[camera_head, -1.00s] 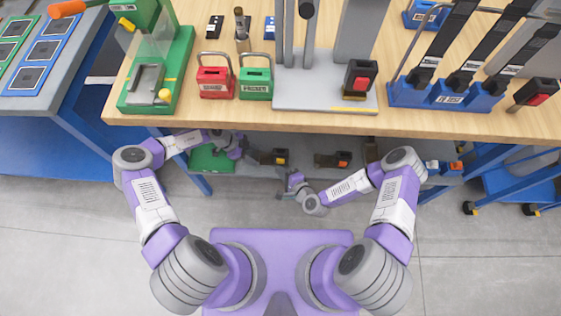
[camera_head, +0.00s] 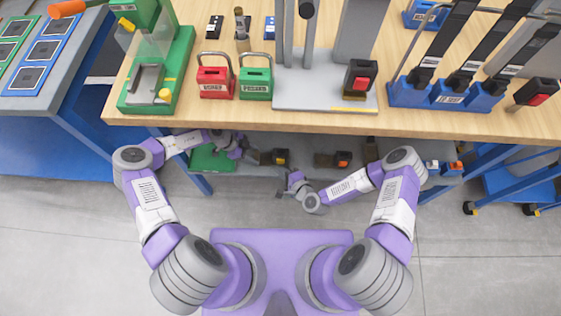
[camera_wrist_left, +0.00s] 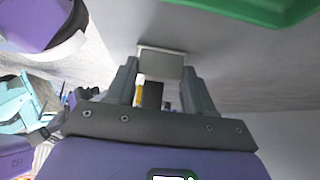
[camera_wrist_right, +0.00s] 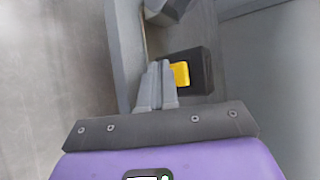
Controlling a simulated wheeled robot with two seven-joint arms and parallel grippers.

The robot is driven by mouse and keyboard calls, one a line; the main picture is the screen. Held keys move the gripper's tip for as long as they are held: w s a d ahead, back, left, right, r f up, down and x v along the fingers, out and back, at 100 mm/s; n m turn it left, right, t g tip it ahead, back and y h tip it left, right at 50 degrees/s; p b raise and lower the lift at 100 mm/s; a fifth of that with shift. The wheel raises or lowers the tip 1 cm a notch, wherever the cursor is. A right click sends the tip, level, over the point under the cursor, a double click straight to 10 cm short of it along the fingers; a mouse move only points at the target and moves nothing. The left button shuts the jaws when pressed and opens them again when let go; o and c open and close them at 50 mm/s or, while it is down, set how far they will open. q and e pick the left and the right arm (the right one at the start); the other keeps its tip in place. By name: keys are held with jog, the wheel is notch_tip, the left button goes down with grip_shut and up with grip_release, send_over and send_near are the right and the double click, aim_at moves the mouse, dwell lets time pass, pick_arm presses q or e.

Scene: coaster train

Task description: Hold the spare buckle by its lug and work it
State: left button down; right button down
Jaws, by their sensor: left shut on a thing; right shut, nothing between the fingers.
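A black buckle with a yellow button (camera_head: 280,157) is below the workbench's front edge. My left gripper (camera_head: 238,147) is at the buckle's left end, shut on a flat grey piece (camera_wrist_left: 162,66) that looks like its lug. In the left wrist view the fingers (camera_wrist_left: 162,92) stand apart around that piece. A dark part with a yellow strip shows between them. My right gripper (camera_head: 292,179) is shut and empty, just in front of the buckle. In the right wrist view its fingertips (camera_wrist_right: 157,66) are close beside the yellow button (camera_wrist_right: 180,74); I cannot tell whether they touch.
Another black buckle with an orange button (camera_head: 343,158) is on the grey lower shelf to the right. A green tray (camera_head: 208,160) is at the shelf's left.

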jog(key=shift+w, duration=0.75)
dwell(0.7)
jog(key=shift+s, duration=0.95)
jog(key=shift+s, duration=2.5)
pick_arm(q)
jog(key=shift+c, duration=1.6)
grip_release()
